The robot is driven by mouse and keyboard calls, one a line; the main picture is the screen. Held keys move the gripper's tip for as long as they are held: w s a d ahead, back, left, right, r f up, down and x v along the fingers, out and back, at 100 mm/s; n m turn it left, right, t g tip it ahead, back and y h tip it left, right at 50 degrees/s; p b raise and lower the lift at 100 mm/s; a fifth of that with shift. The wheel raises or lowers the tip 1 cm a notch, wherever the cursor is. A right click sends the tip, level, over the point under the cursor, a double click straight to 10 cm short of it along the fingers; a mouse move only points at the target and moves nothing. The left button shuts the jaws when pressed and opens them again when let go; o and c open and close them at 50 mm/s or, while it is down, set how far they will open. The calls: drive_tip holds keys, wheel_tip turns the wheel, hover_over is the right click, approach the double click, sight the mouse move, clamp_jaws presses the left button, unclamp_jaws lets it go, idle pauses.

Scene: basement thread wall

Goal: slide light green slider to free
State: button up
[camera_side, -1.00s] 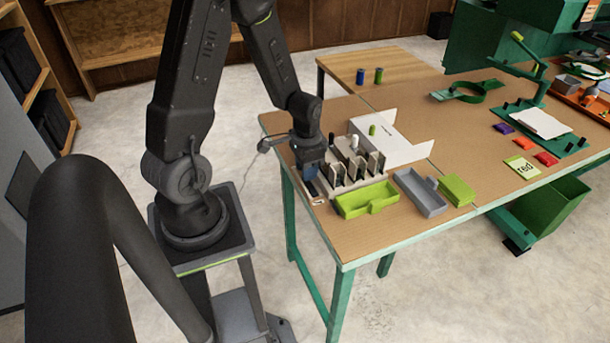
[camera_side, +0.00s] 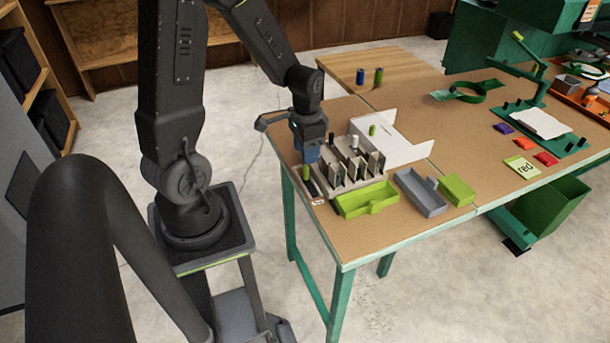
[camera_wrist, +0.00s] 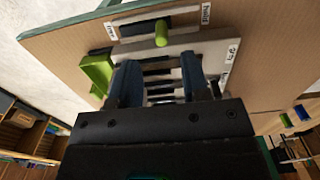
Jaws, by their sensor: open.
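The light green slider is an upright knob (camera_side: 306,172) in a dark slot at the left edge of the rack on the table. In the wrist view the knob (camera_wrist: 161,33) stands near the middle of its slot, between a small label (camera_wrist: 111,32) at the left and another label (camera_wrist: 205,13) at the right; their lettering is too blurred to read surely. My gripper (camera_side: 311,155) is just behind and above the knob, apart from it. In the wrist view its two blue fingers (camera_wrist: 161,75) are spread, with the knob beyond their tips.
A rack with several upright dividers (camera_side: 357,168) stands right beside the slot. A light green tray (camera_side: 367,199), a grey tray (camera_side: 420,193) and a white panel (camera_side: 400,150) with another green knob (camera_side: 373,130) are nearby. The table front is clear.

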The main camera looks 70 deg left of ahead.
sight(306, 168)
drive_tip(key=shift+r, duration=2)
drive_tip(key=s+d+r+t, duration=0.2)
drive_tip(key=s+d+r, duration=0.1)
drive_tip(key=d+r, duration=0.4)
drive_tip(key=s+d+r+t, duration=0.3)
drive_tip(key=s+d+r, duration=0.1)
drive_tip(key=d+r, duration=0.4)
drive_tip(key=shift+s+d+t, duration=0.2)
drive_tip(key=shift+d+t, duration=0.05)
drive_tip(key=shift+t, duration=0.05)
